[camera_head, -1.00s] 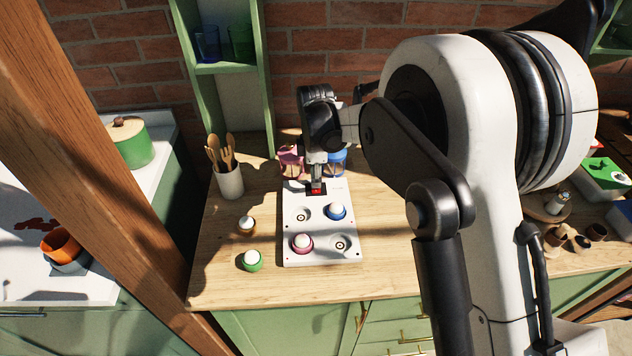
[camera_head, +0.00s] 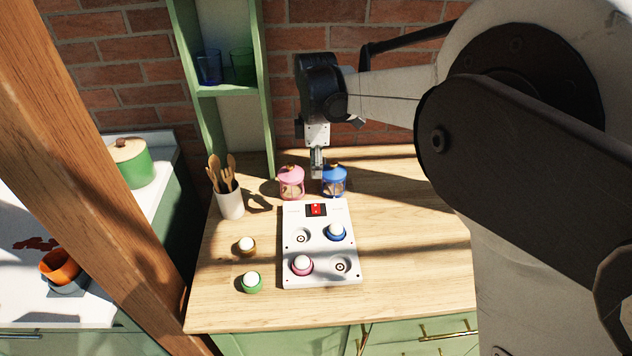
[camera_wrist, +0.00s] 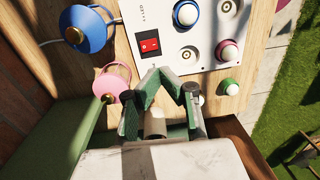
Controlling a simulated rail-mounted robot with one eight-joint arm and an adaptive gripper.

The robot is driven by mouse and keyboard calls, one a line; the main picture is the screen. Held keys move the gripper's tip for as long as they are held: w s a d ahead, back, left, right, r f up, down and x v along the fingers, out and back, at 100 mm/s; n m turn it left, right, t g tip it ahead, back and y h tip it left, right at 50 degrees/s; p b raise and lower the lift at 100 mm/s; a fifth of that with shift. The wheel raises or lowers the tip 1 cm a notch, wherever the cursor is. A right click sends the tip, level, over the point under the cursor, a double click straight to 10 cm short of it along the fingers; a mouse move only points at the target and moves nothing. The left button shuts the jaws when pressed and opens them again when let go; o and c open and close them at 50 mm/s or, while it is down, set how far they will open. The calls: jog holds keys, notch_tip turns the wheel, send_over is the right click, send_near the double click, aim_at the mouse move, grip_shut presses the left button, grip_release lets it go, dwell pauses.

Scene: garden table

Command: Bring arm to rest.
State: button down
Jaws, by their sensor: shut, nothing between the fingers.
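My gripper (camera_head: 317,174) is shut and empty. In the head view it hangs fingers-down, above the back of the table and in line with the gap between two lanterns. Its fingers also show at the bottom middle of the wrist view (camera_wrist: 168,76). A white panel (camera_head: 292,225) lies below and in front of it, clear of the fingers. The panel has a red switch (camera_head: 316,210) at its back end, also visible in the wrist view (camera_wrist: 149,44). My arm reaches in from the right and covers much of that side.
A pink lantern (camera_head: 291,183) and a blue lantern (camera_head: 334,181) stand behind the panel. A utensil cup (camera_head: 230,201) stands left. Round-topped buttons, blue (camera_head: 336,232) and pink (camera_head: 302,265), sit on the panel; brown (camera_head: 246,246) and green (camera_head: 252,282) ones sit beside it. A green shelf (camera_head: 223,92) rises behind.

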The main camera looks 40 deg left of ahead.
jog(key=shift+r, duration=0.6)
jog(key=w+d+r+m+t+y, duration=0.15)
jog(key=d+r+m, duration=0.25)
jog(key=d, duration=0.6)
jog(key=w+d+r+m+b, duration=0.1)
jog(key=w+d+r+m, duration=0.2)
jog(key=d, duration=0.8)
jog(key=w+d+r+m+t, duration=0.1)
jog(key=d+r+m, duration=0.3)
jog(key=d, duration=0.6)
jog(key=s+d+m+t, duration=0.1)
jog(key=s+d+m, duration=0.25)
jog(key=d, duration=0.45)
jog(key=s+d+m+t, duration=0.2)
jog(key=s+d+m, duration=0.15)
jog(key=d, duration=0.45)
jog(key=s+d+f+m+t, duration=0.1)
jog(key=s+d+f+m, duration=0.1)
jog(key=s+d+m, duration=0.2)
jog(key=s+d+f+m+t+b, duration=0.1)
jog(key=s+d+f+m, duration=0.2)
jog(key=d, duration=0.5)
jog(key=s+m+h, duration=0.1)
jog(key=s, duration=0.1)
jog(key=shift+s, duration=0.3)
